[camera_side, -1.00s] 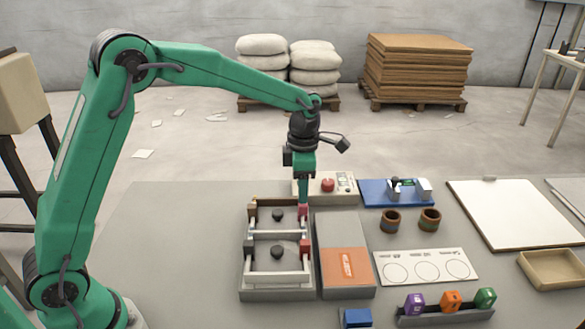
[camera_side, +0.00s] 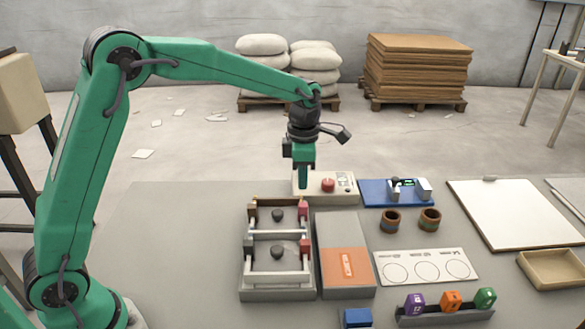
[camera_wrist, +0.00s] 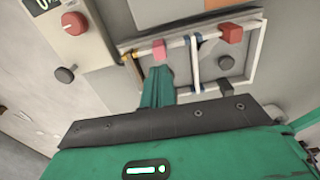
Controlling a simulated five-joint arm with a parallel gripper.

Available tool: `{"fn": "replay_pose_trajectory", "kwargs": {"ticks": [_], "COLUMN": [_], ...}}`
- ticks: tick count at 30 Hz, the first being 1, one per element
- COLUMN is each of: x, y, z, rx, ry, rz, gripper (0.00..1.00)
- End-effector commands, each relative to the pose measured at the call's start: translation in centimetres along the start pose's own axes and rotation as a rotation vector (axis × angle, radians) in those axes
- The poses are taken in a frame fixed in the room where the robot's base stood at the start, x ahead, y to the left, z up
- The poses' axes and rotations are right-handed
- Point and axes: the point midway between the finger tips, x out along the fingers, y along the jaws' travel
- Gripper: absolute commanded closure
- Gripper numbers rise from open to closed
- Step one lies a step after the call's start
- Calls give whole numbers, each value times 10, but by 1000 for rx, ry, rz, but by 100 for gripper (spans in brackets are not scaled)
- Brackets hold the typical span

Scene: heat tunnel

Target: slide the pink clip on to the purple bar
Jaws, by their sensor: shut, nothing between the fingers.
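A pink clip (camera_side: 303,209) sits at the far right corner of a grey tray (camera_side: 278,295) with pale bars. It also shows in the wrist view (camera_wrist: 159,48), on a white rail. A red clip (camera_side: 305,247) sits nearer on the same right side and also shows in the wrist view (camera_wrist: 231,33). My gripper (camera_side: 303,186) is shut and empty, a little above the pink clip and apart from it. In the wrist view its fingers (camera_wrist: 158,72) point towards the pink clip. I cannot pick out which bar is purple.
A grey block with an orange panel (camera_side: 343,264) stands close right of the tray. A box with a red button (camera_side: 328,185) and a blue device (camera_side: 380,193) are behind. A rack of purple, orange and green tags (camera_side: 444,317) is at the front. The table's left is clear.

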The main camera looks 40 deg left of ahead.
Motion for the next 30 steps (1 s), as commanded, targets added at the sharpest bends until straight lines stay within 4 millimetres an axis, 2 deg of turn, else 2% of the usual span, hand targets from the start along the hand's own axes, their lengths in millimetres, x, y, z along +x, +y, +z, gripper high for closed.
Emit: {"fn": "replay_pose_trajectory", "kwargs": {"ticks": [5, 21, 30], "x": [-2, -12, -14], "y": [0, 0, 0], "z": [1, 2, 3], "rx": [96, 556, 617], "ry": [0, 1, 1], "rz": [0, -1, -1], "gripper": [100, 100, 100]}}
